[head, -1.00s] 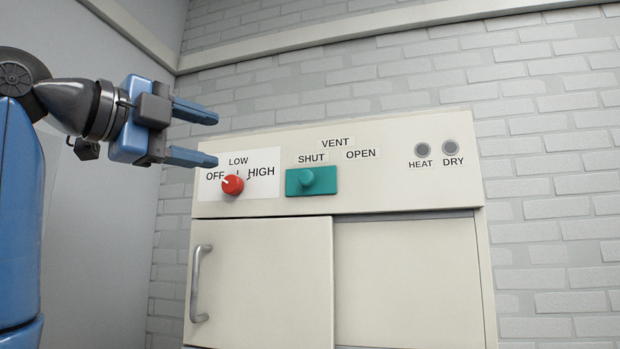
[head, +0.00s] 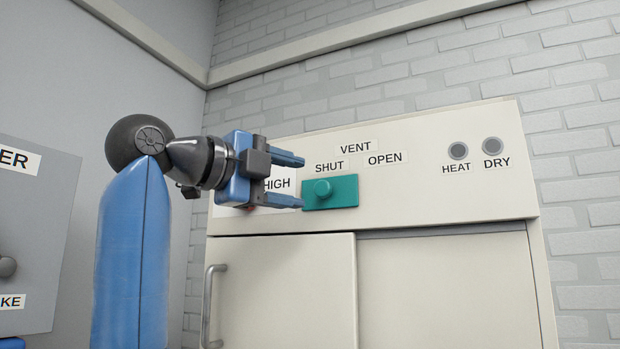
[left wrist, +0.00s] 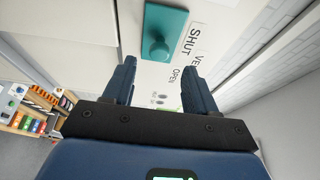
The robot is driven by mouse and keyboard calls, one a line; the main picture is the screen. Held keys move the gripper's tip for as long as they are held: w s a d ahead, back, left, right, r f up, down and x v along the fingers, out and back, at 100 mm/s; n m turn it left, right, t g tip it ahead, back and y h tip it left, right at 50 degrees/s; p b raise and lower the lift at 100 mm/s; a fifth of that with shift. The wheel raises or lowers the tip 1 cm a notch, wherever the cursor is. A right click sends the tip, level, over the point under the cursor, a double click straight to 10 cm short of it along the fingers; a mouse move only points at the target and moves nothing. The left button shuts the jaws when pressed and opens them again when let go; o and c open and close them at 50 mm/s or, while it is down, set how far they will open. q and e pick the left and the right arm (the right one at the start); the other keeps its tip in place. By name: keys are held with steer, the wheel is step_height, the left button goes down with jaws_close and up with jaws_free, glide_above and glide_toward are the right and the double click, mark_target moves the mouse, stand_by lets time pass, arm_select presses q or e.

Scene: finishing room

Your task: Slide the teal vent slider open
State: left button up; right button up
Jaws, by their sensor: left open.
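The teal vent slider (head: 340,195), a flat block with a round knob (head: 323,189), is on the cream cabinet front under the SHUT label. It stands at the SHUT side, left of the OPEN label. My left gripper (head: 302,181) is open and empty, with its fingertips close to the slider's left end in the head view. In the left wrist view the slider (left wrist: 165,32) is ahead of the open fingers (left wrist: 157,80), and the knob sits beyond the gap between them. I cannot see any contact. My right gripper is not in view.
The cabinet's sliding door with a metal handle (head: 209,305) is below. Dark HEAT (head: 458,151) and DRY (head: 492,146) lamps are at the upper right. My left gripper covers most of the OFF-LOW-HIGH dial. A grey panel (head: 30,230) stands at the left.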

mark_target(320, 190)
arm_select(q)
steer(key=p+x, duration=0.1)
steer(key=x, duration=0.4)
steer(key=shift+s+a, duration=0.1)
steer(key=shift+c, duration=0.3)
steer(key=shift+d+f, duration=0.15)
steer(key=shift+d, duration=0.05)
jaws_close()
